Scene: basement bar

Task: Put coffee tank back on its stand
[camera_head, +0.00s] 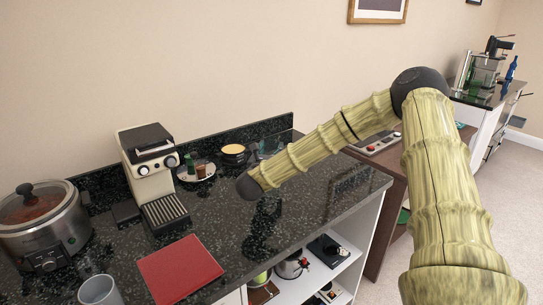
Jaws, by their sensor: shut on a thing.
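A cream and black coffee machine (148,172) stands on the dark speckled counter against the wall. A ridged drip tray (166,213) is in front of it, and a low dark block (125,213) sits at its left foot. I cannot clearly make out the coffee tank. A small greyish, glassy shape (270,147) shows just behind my forearm near the backsplash; I cannot tell what it is. My arm reaches in from the right and ends in a dark joint above the counter, to the right of the machine. My gripper is not visible.
A slow cooker (44,228), a grey cup (100,291) and a red book (180,269) occupy the left and front of the counter (222,214). A plate with small items (196,172) and a yellow-topped stack (233,152) stand right of the machine. Shelves (318,270) lie below.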

